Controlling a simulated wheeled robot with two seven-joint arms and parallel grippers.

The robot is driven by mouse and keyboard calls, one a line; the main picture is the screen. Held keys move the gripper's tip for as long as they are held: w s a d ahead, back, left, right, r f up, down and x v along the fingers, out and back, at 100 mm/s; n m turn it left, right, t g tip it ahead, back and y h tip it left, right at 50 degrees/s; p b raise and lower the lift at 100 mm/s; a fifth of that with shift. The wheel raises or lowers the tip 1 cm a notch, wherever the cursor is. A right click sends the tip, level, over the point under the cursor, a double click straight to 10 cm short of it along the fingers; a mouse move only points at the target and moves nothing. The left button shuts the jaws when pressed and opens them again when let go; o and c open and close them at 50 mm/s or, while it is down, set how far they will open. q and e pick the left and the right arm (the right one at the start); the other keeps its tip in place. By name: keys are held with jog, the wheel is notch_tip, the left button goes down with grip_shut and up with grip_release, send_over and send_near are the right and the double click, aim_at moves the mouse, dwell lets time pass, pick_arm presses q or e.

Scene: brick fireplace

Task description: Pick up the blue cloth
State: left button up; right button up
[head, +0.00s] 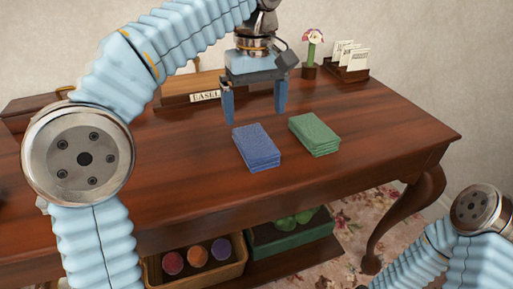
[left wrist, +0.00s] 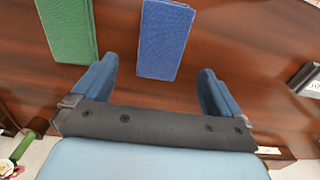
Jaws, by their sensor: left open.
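The blue cloth (head: 257,148) is a folded stack lying on the wooden table (head: 390,140), left of a folded green cloth (head: 314,135). My left gripper (head: 254,115) is open and empty, above the table on the far side of the blue cloth, with its fingers pointing down. My right gripper is not in view; only part of my right arm shows at the lower right.
A wooden box with a label (head: 205,96) stands at the back. A flower in a pot (head: 311,55) and a card holder (head: 346,66) stand at the back right. A basket with colored balls (head: 198,262) and a green box (head: 290,238) are below the tabletop. The table's right side is clear.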

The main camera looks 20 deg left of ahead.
aim_at(255, 139)
pick_arm(q)
notch_tip(255, 139, down, 8)
jog(key=shift+s+f+b, duration=0.15)
jog(key=shift+f+b, duration=0.1)
jog(key=shift+b, duration=0.75)
jog(key=c, duration=1)
jog(key=shift+d+r+p, duration=0.1)
jog(key=shift+r+p, duration=0.45)
jog(key=shift+r, duration=1.05)
jog(key=s+r, duration=0.1)
jog(key=r, duration=0.1)
jog(key=s+d+r, duration=0.1)
jog(key=s+r, duration=0.1)
jog(key=s+r+p, duration=0.1)
jog(key=r, duration=0.1)
jog(key=shift+s+d, duration=0.25)
jog(key=s+d+r, duration=0.1)
jog(key=s, duration=0.2)
jog(key=s+d+r, duration=0.1)
jog(key=s, duration=0.1)
jog(key=s+d+r, duration=0.1)
jog(key=s+r, duration=0.1)
jog(key=s, duration=0.1)
jog(key=shift+s, duration=0.35)
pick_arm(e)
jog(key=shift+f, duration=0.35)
